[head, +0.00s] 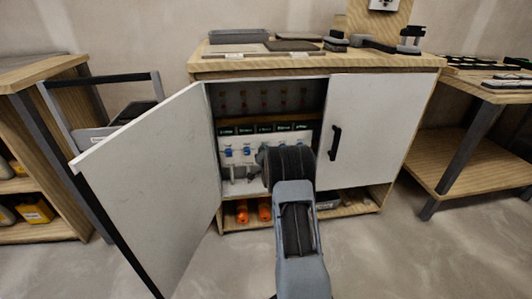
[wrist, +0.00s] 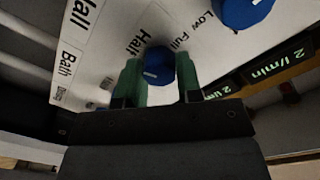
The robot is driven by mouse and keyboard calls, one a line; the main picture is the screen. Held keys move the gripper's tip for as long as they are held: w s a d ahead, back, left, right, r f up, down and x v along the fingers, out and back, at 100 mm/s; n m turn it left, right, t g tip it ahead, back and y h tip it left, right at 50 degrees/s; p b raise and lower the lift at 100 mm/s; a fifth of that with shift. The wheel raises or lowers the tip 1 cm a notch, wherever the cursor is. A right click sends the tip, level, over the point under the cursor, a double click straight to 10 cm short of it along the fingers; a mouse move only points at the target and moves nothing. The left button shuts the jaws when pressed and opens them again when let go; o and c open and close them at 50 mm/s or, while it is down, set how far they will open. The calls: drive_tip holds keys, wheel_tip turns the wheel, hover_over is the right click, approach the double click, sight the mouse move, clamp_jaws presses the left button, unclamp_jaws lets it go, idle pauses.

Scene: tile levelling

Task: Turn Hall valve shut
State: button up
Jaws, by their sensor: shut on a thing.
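My gripper (wrist: 158,76) has green fingers, one on each side of a round blue valve knob (wrist: 158,62) in the wrist view, and is shut on it. A small white mark shows on the knob's face. The panel (wrist: 120,25) around it is white, with "Half", "Low" and "Full" printed near the knobs. "Hall" and "Bath" are printed at the left; I cannot tell which label belongs to the held knob. A second blue knob (wrist: 245,10) is at the top right. In the head view, my arm hides the fingers and the held knob.
The white panel with blue knobs (head: 229,152) and green displays (head: 262,128) sits inside a cabinet. Its left door (head: 150,180) stands open toward me; its right door (head: 365,130) is closed. Orange items (head: 242,211) lie on the lower shelf. Floor in front is clear.

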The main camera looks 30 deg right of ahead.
drive_tip(key=shift+f+n+t, duration=0.1)
drive_tip(key=shift+n+t, duration=0.2)
drive_tip(key=shift+n, duration=7.85)
drive_tip(key=shift+n+t, duration=0.3)
drive_tip(key=shift+n, duration=7.85)
drive_tip(key=o, duration=0.9)
drive_tip(key=shift+o, duration=0.2)
